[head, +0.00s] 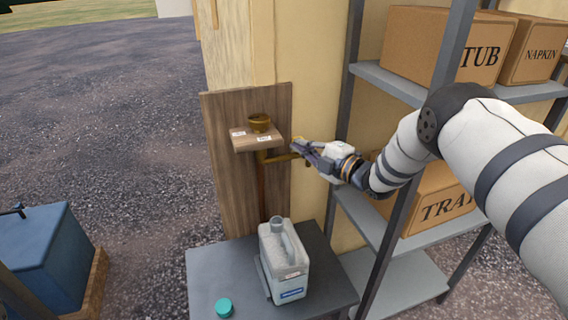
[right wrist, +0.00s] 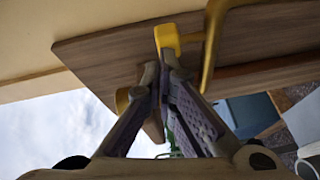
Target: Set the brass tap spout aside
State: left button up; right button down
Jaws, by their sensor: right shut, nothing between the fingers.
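My left gripper is not in view.
Below, a dark table (head: 220,270) holds a grey jug (head: 287,262) and a teal cap (head: 224,307). A metal rack (head: 399,85) with boxes stands right. The table's left part is mostly clear.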

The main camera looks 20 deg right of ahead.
jog(key=v, duration=0.7)
jog(key=shift+s, duration=0.25)
jog(key=shift+d, duration=0.1)
jog(key=s+a+f+m+g+h+p, duration=0.1)
jog(key=s+a+f+m+g+h, duration=0.1)
jog(key=s+f+m+g, duration=0.55)
jog(key=s+a+f+m+h+p, duration=0.2)
jog(key=s+a+f+m+h, duration=0.15)
jog(key=s+f, duration=0.8)
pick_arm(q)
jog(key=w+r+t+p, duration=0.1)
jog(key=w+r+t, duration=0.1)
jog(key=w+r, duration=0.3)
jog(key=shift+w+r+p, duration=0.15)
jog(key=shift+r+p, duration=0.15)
pick_arm(e)
jog(key=s+a+m+g+h, duration=0.1)
jog(key=s+m+g, duration=0.8)
jog(key=s, duration=2.6)
jog(key=shift+s+a+r+m+g, duration=0.35)
jog(key=shift+a+g, duration=0.45)
jog(key=shift+g, duration=0.35)
